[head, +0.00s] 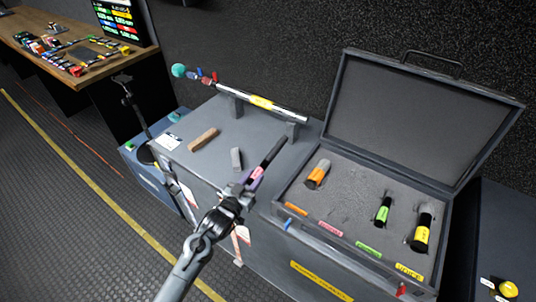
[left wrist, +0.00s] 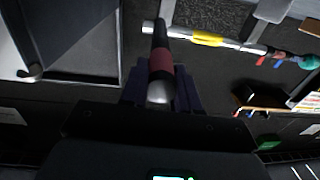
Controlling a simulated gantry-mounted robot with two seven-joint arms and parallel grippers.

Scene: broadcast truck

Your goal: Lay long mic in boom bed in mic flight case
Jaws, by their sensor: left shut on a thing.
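My left gripper (head: 247,188) is shut on the long mic (head: 271,157), a black stick with a pink band. It holds the mic tilted above the grey cart top, left of the case. In the left wrist view the mic (left wrist: 161,65) stands out between the jaws (left wrist: 160,98), with a dark end, a reddish band and a silver end. The open mic flight case (head: 288,194) is at the right, with grey foam (head: 345,189). Its front edge carries orange, pink (head: 331,228), green and yellow labels. The boom bed's outline in the foam is not clear.
The case lid (head: 418,118) is raised behind. A boom pole (head: 262,102) rests on supports at the back; a brown block (head: 203,139) and grey block (head: 236,158) lie on the cart.

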